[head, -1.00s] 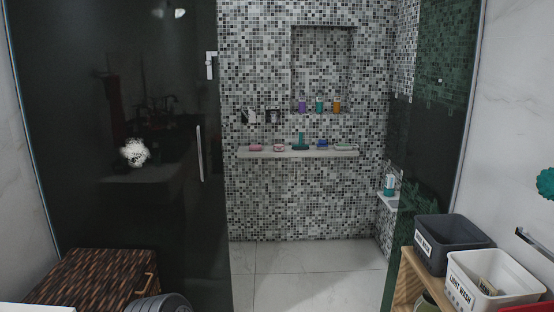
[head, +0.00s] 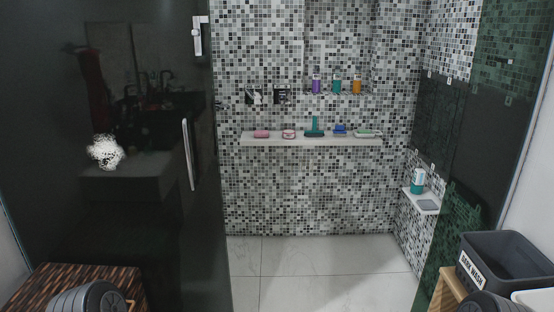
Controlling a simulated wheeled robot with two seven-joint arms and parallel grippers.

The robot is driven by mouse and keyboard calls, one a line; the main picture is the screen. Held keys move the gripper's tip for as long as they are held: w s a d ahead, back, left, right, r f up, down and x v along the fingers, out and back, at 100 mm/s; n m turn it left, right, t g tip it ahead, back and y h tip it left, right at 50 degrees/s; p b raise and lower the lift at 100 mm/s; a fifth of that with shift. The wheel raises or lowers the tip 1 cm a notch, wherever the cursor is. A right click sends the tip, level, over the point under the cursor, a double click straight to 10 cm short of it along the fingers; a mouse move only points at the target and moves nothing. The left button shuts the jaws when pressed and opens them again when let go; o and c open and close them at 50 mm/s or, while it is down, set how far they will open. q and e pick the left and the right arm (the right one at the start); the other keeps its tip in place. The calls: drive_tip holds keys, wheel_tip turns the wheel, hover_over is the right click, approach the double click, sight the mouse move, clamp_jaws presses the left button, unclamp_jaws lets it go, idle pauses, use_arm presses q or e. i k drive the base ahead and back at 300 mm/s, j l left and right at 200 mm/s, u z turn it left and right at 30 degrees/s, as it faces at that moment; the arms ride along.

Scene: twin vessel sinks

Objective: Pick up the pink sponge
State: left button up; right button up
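A pink sponge-like block (head: 261,134) lies near the left end of a pale wall shelf (head: 310,140) at the back of the shower. A smaller pinkish item (head: 289,134) sits just to its right; it is too small to make out clearly.
A dark glass panel (head: 150,235) with a handle stands on the left, and another dark glass panel (head: 455,165) on the right. The tiled floor (head: 310,265) between them is clear. A woven chest (head: 45,285) and a grey bin (head: 505,255) flank the opening.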

sight(258, 133)
drive_tip(key=i+z, duration=0.15)
drive_tip(key=i, duration=0.65)
drive_tip(key=i+z, duration=0.2)
drive_tip(key=i, duration=0.6)
drive_tip(key=i+u, duration=0.25)
drive_tip(key=i, duration=1.25)
drive_tip(key=i+j+z, duration=0.15)
drive_tip(key=i, duration=0.2)
drive_tip(key=i+j+z, duration=0.15)
drive_tip(key=i, duration=0.25)
drive_tip(key=i+j+z, duration=0.15)
drive_tip(key=i, duration=0.2)
